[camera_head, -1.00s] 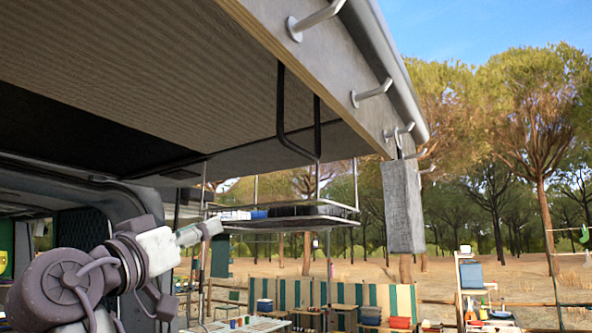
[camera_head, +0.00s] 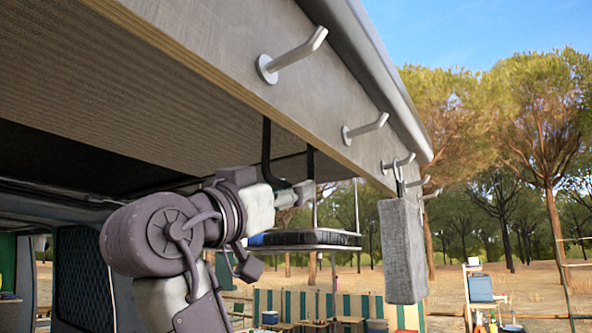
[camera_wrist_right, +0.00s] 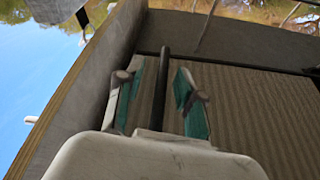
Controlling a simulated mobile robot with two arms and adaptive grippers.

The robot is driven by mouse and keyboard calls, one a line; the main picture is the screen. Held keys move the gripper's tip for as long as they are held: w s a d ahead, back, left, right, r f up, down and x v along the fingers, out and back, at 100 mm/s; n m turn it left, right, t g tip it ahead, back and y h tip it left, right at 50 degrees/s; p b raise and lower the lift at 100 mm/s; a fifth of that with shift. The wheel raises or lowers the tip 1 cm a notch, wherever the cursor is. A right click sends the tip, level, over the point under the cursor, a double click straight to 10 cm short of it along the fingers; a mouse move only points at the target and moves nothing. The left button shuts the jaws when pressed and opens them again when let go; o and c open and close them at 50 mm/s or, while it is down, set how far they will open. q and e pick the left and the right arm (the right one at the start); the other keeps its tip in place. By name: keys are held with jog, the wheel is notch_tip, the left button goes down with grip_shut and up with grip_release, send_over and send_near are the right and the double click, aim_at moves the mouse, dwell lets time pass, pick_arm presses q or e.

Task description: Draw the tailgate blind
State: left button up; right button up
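A ribbed brown panel (camera_head: 130,90) covers the underside of the raised tailgate; I cannot tell whether it is the blind itself. A black U-shaped pull bar (camera_head: 266,155) hangs below it, behind the tailgate's wood-edged board. My right gripper (camera_head: 303,192) is raised at the bar's lower part, which it partly hides. In the right wrist view, the gripper's teal-padded fingers (camera_wrist_right: 158,95) are apart. The black bar (camera_wrist_right: 162,70) runs between them, with gaps visible on both sides. My left gripper is not in view.
The grey board carries several metal hooks (camera_head: 292,55). A grey fabric-like block (camera_head: 403,250) hangs from one of them, right of my gripper. A hanging shelf (camera_head: 305,247) is behind my arm. Open air lies below the board.

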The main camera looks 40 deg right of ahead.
jog(key=shift+w+d+r+p, duration=0.35)
jog(key=shift+w+d+r, duration=0.1)
jog(key=shift+d, duration=0.2)
jog(key=shift+f, duration=0.1)
grip_shut()
